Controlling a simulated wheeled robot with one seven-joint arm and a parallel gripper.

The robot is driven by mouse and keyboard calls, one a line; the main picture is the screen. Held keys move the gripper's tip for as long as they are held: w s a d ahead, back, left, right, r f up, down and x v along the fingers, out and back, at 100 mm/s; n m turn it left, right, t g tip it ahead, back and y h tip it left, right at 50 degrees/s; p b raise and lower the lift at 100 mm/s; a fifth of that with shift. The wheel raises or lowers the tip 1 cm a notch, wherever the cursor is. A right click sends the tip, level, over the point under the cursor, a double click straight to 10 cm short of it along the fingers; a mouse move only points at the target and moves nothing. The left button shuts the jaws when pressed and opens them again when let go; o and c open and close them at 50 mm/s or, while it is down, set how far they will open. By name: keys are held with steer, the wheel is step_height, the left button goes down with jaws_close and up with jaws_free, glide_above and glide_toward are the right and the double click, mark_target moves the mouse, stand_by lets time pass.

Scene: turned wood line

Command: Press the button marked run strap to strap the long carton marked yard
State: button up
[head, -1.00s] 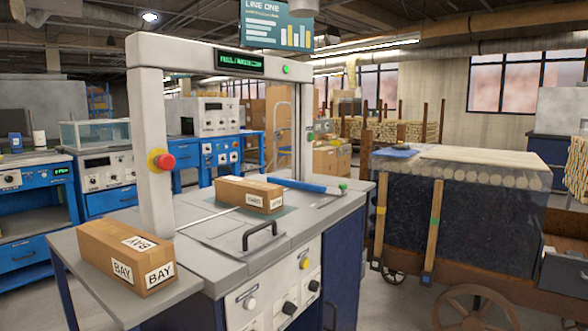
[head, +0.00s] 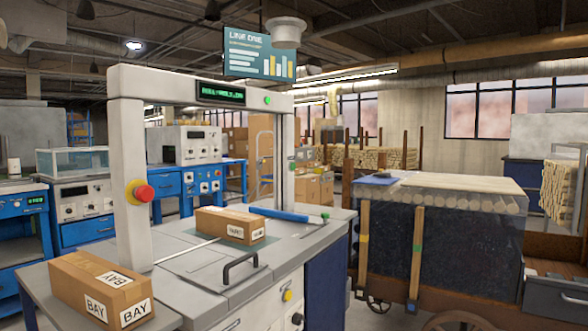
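The long carton marked yard (head: 222,222) lies on the strapping machine's top (head: 190,265), under its white arch (head: 127,190). A second carton, marked BAY (head: 85,285), lies on the grey side table at the front left. On the machine's front panel, low in the picture, are a yellow button (head: 287,296) and a dark knob (head: 297,319); the frame's lower edge cuts off the rest of the panel. No marking run strap can be read. The arch carries a red stop button (head: 143,193) and a lit green display (head: 221,93). My gripper is not in view.
A cart (head: 440,240) loaded with turned wood stands to the right, close to the machine. Blue benches (head: 210,180) with instruments stand behind. A blue bar (head: 288,214) and a black handle (head: 240,266) are on the machine's top.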

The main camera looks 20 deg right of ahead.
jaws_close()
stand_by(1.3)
